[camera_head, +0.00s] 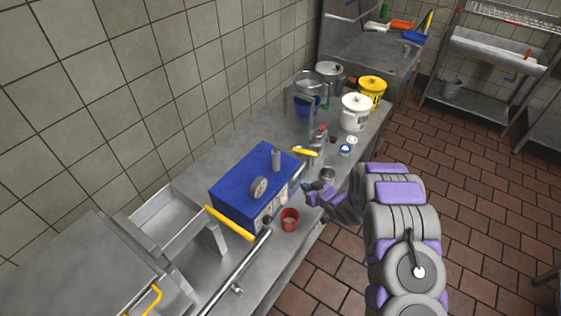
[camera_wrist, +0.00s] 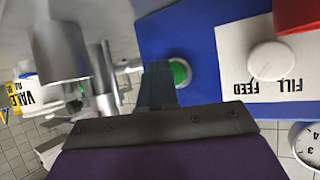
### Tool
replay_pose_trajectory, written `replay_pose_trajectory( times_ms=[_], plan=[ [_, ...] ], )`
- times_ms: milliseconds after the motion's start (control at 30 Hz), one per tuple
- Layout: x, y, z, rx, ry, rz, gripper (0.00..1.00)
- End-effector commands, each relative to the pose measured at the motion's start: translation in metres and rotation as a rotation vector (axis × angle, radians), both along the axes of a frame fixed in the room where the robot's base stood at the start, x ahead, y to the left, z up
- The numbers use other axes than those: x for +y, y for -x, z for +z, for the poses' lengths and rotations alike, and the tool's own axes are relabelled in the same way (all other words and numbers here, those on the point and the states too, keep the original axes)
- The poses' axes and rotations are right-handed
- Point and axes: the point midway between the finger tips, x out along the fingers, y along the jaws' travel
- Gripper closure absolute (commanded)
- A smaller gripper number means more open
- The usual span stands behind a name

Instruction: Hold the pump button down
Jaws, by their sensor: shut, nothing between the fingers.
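The blue machine (camera_head: 240,178) stands on the steel counter, with a cylinder and a round dial on top. In the wrist view its blue face (camera_wrist: 205,40) carries a round green button (camera_wrist: 180,72) in a pale ring, probably the pump button. My gripper (camera_head: 310,189) is at the machine's right side, its fingers shut and empty. In the wrist view the gripper tip (camera_wrist: 157,68) overlaps the button's left edge and hides part of it. I cannot tell whether it touches the button. The head view does not show the button.
A white panel (camera_wrist: 235,60) marked FILL and FEED has a white knob (camera_wrist: 269,61). A steel cup (camera_head: 327,175) is near my gripper. White (camera_head: 355,113) and yellow (camera_head: 371,91) buckets stand farther back.

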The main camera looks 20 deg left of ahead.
Motion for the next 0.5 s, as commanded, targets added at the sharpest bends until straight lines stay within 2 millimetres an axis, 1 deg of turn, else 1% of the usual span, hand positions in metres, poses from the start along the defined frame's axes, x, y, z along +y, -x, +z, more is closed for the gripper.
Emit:
replay_pose_trajectory(
  times_ms=[267,500],
  plan=[
    [-0.001,0.0,0.0,0.0,0.0,-0.001,1.0],
    [-0.02,0.006,0.001,-0.001,0.0,-0.003,1.0]
  ],
)
